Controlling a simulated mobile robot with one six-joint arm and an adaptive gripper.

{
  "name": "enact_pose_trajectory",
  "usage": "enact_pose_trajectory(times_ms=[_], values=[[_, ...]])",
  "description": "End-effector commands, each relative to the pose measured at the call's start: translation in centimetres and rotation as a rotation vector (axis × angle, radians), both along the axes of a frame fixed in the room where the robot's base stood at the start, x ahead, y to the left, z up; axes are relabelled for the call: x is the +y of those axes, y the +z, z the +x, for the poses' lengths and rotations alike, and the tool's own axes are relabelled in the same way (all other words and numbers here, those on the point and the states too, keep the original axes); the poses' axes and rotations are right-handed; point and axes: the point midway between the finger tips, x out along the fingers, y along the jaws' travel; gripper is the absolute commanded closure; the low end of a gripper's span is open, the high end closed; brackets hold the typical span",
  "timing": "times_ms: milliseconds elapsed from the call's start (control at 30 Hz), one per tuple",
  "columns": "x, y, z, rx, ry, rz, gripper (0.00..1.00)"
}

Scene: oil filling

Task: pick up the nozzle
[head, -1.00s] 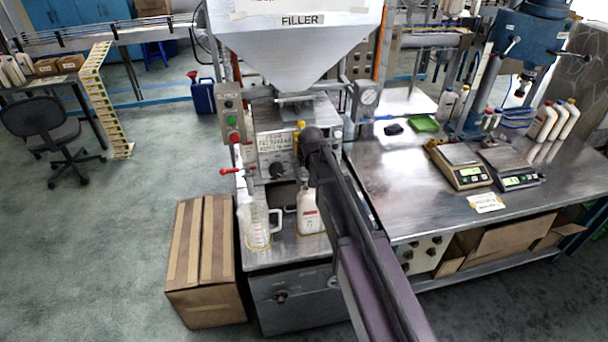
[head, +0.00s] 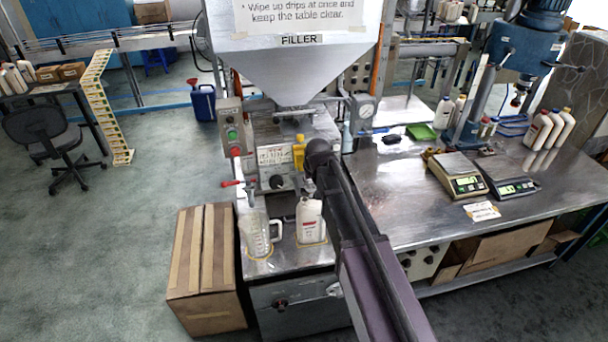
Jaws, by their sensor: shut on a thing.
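My arm reaches in from the lower right to the filler machine, and its dark wrist covers most of my gripper (head: 308,186). The gripper is shut just above a white bottle (head: 311,222) that stands on the machine's steel deck. The nozzle is in its grip but is largely hidden by the wrist. A yellow part (head: 299,152) shows just left of the wrist; I cannot tell if it belongs to the nozzle. The filler hopper (head: 292,70) is above.
A clear measuring jug (head: 256,236) stands left of the bottle. A red-handled lever (head: 232,183) sticks out at the machine's left. A steel bench (head: 400,200) with two scales (head: 466,187) is at the right. A cardboard box (head: 205,262) stands on the floor at the left.

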Motion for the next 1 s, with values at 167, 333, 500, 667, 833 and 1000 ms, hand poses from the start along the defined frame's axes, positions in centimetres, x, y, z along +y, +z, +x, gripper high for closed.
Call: enact_pose_trajectory(times_ms=[167, 333, 500, 667, 833, 1000], values=[[-2.5, 0.5, -4.2, 0.000, -0.001, 0.002, 1.00], [-4.4, 0.8, -6.9, 0.000, -0.001, 0.001, 1.00], [-5.7, 1.0, -8.7, 0.000, -0.001, 0.000, 1.00], [-6.3, 1.1, -9.5, 0.000, 0.000, 0.000, 1.00], [-6.5, 1.1, -9.8, 0.000, 0.001, 0.001, 1.00], [-6.5, 1.1, -9.8, 0.000, 0.001, 0.001, 1.00]])
